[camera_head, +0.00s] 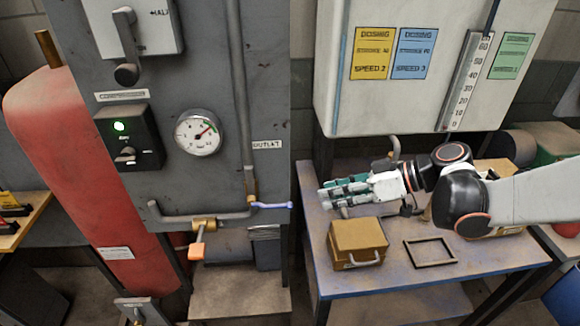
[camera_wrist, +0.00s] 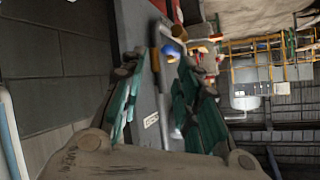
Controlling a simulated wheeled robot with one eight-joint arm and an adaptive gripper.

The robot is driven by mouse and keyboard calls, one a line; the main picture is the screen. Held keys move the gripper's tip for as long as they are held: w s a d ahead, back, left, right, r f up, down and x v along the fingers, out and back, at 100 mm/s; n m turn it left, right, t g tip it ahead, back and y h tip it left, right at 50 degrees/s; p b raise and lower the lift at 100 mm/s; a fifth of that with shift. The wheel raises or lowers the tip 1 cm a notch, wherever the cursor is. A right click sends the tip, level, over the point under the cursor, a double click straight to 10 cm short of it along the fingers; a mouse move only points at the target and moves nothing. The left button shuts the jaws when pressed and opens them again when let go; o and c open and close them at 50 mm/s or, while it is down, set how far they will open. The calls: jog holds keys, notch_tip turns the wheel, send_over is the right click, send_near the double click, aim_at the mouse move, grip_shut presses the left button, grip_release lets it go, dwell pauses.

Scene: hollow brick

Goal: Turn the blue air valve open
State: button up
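The blue valve handle (camera_head: 272,205) sticks out to the right from a brass fitting at the foot of the grey outlet pipe (camera_head: 240,100), and lies about level. In the wrist view the blue handle (camera_wrist: 171,50) shows foreshortened ahead, near the right fingertip. My gripper (camera_head: 326,194) is to the right of the handle, apart from it, pointing left above the blue-edged table. In the wrist view my gripper (camera_wrist: 158,66) has its two green-padded fingers spread with nothing held between them.
An orange-handled valve (camera_head: 197,249) hangs on the lower pipe to the left. A pressure gauge (camera_head: 199,133) sits on the grey panel (camera_head: 190,75). Below my gripper, the table (camera_head: 395,287) bears a tan box (camera_head: 357,240) and a dark frame (camera_head: 430,264). A white tank (camera_head: 400,105) overhangs it.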

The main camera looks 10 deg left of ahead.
aim_at(285, 206)
notch_tip(285, 206, down, 5)
jog(key=w+n+g+y, duration=0.2)
jog(key=n+g+y, duration=0.3)
jog(key=n, duration=0.4)
jog(key=shift+t+y, duration=0.4)
jog(key=shift+t, duration=0.2)
jog(key=a+b, duration=0.1)
jog(key=a, duration=0.3)
jog(key=s+a+b, duration=0.1)
jog(key=a, duration=0.4)
jog(key=s+a+b, duration=0.1)
jog(key=a, duration=0.3)
jog(key=shift+s+a+f+b, duration=0.1)
jog(key=shift+s+a+b, duration=0.15)
jog(key=shift+a+b, duration=0.15)
grip_shut()
